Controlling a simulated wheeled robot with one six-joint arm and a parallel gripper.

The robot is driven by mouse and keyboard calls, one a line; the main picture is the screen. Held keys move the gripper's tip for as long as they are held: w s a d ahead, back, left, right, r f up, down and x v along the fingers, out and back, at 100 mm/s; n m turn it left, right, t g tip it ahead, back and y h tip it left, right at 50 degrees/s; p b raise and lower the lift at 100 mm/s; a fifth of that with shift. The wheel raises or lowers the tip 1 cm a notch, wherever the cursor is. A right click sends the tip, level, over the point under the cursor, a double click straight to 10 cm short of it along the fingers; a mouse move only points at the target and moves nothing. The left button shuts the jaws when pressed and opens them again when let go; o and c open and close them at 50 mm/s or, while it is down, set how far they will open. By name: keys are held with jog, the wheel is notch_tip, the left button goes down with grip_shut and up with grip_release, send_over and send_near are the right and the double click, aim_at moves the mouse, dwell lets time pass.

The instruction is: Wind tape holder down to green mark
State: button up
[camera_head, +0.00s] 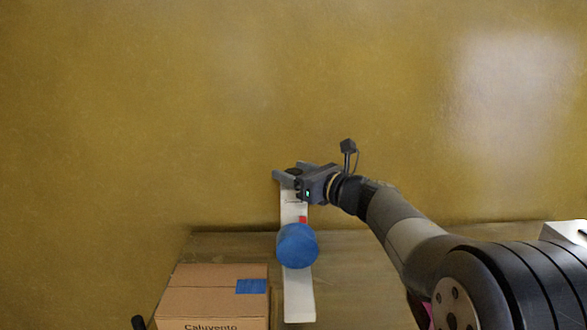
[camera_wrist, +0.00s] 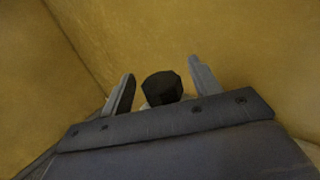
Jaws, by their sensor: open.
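A tall white upright (camera_head: 291,212) stands on the wooden table, with a blue round tape holder (camera_head: 297,246) on its front. A small red mark (camera_head: 303,219) shows on the upright just above the holder. I see no green mark on the upright; the holder hides part of it. A dark knob (camera_head: 293,171) is at the top of the upright. My gripper (camera_head: 287,173) is there, coming in from the right. In the wrist view, the black faceted knob (camera_wrist: 162,88) sits between the spread fingers of my gripper (camera_wrist: 161,68), with a gap on each side.
A cardboard box (camera_head: 213,276) with a blue tape patch stands left of the upright, close beside it. A plain yellow wall (camera_head: 140,120) rises behind.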

jog(key=shift+w+a, duration=0.15)
jog(key=shift+a, duration=0.05)
jog(key=c, duration=0.9)
jog(key=shift+c, duration=0.2)
jog(key=shift+b, duration=0.45)
